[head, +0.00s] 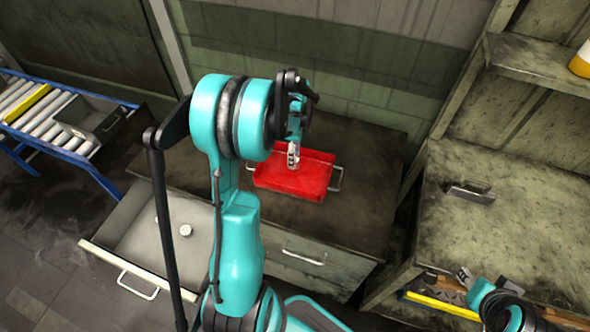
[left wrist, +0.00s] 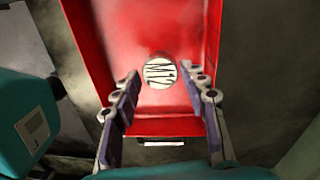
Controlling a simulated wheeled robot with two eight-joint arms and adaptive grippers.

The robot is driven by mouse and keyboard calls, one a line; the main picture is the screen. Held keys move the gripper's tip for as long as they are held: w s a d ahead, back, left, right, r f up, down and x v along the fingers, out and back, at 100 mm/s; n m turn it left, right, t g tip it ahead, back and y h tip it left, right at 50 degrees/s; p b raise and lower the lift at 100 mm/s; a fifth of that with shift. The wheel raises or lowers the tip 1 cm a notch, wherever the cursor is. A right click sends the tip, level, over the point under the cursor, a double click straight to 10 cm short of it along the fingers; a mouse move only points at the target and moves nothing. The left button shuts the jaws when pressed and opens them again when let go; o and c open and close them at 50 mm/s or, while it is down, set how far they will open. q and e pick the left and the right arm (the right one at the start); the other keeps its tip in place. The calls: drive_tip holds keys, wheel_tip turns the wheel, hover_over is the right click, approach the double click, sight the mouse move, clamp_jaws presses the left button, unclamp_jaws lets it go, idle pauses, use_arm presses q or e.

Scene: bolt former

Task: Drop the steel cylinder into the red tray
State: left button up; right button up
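The red tray (head: 310,178) sits on the dark cabinet top, and its floor and walls fill the middle of the left wrist view (left wrist: 100,45). The steel cylinder (head: 293,158) is upright over the tray floor, under my left gripper. Its round striped end marked M12 (left wrist: 160,71) faces the left wrist camera. My left gripper (head: 296,135) is above the tray, its fingers (left wrist: 160,78) spread with gaps on both sides of the cylinder. I cannot tell whether the cylinder touches the tray floor. My right gripper (head: 464,276) shows small at the lower right; its fingers are unclear.
An open drawer (head: 140,250) at the left holds a small round pale piece (head: 186,230). A roller conveyor (head: 45,112) with a dark tray (head: 98,117) stands farther left. A workbench (head: 520,215) with a shelf stands right. The cabinet top around the tray (head: 365,190) is clear.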

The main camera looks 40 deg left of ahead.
use_arm(q)
drive_tip(key=shift+o, duration=0.7)
wheel_tip(320, 180, up, 12)
drive_tip(key=shift+w+a, duration=0.2)
drive_tip(key=shift+w, duration=0.15)
